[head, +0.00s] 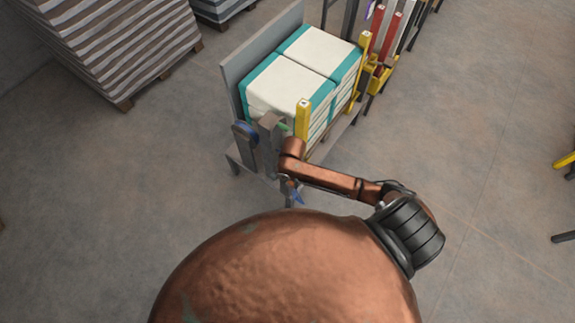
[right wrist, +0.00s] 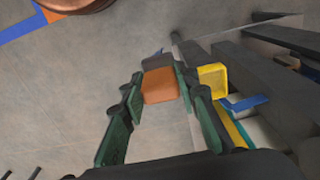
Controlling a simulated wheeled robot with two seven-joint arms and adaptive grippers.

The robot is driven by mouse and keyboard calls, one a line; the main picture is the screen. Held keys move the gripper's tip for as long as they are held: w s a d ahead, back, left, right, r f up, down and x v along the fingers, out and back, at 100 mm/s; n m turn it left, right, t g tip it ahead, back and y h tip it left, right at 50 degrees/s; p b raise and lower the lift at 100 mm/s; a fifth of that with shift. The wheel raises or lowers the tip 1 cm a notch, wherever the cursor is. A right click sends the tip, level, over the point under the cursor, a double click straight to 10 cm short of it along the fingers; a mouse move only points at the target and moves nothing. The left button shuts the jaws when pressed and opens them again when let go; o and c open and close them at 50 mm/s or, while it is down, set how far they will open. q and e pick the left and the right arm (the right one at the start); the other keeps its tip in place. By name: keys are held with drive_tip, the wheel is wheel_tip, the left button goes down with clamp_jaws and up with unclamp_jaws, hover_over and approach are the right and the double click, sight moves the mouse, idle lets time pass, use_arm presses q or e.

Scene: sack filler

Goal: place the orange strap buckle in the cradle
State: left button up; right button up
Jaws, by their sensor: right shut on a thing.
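My right arm reaches forward in the head view, with its gripper (head: 290,187) low in front of the rack's near end. In the right wrist view, the right gripper (right wrist: 160,80) is shut on the orange strap buckle (right wrist: 160,87), a block held between the green-sided fingertips. A bit of dark blue shows just beyond the buckle. In the head view the buckle is very small and mostly hidden by the arm. I cannot make out for certain which part is the cradle. My left gripper is not in view.
A grey rack holds white and teal sacks (head: 290,80), with yellow posts (head: 302,118) and a blue reel (head: 245,132) at its near end. A yellow post top (right wrist: 213,78) is close right of the buckle in the wrist view. A striped stack (head: 115,40) stands back left. Floor left is clear.

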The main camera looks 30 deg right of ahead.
drive_tip(key=w+d+b, duration=0.2)
drive_tip(key=w+d, duration=0.2)
drive_tip(key=w, duration=0.6)
drive_tip(key=shift+w+d+f+b, duration=0.1)
drive_tip(key=shift+f+b, duration=0.3)
drive_tip(key=shift+f, duration=1.4)
drive_tip(key=shift+w+d+f+b, duration=0.1)
drive_tip(key=shift+f+b, duration=0.3)
drive_tip(key=shift+f, duration=1.35)
drive_tip(key=shift+s+a, duration=0.1)
drive_tip(key=o, duration=1.1)
drive_tip(key=shift+f, duration=0.1)
drive_tip(key=shift+o, duration=0.7)
